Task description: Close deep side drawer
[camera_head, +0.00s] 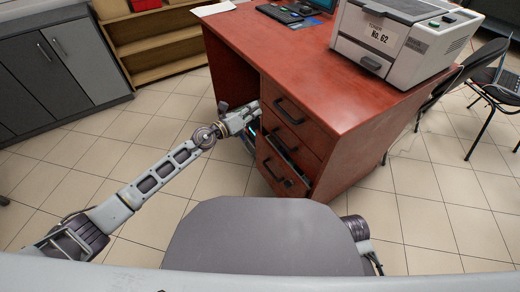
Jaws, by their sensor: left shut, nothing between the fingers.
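The red-brown wooden desk (345,100) stands right of centre with a stack of drawers at its front left. The lowest, deep drawer (282,174) has a dark handle. A dark gap shows along its upper edge, so it looks slightly pulled out. The drawers above it, with the top one (296,118) having a dark handle, look shut. My left gripper (251,115) is shut and empty, beside the left edge of the drawer stack. Its fingertips are partly lost against the desk, and I cannot tell whether they touch it. My right gripper is out of view.
Chairs (485,95) stand at the right. A grey cabinet (55,70) and a wooden shelf (150,38) line the back left. Tiled floor is clear left of the desk.

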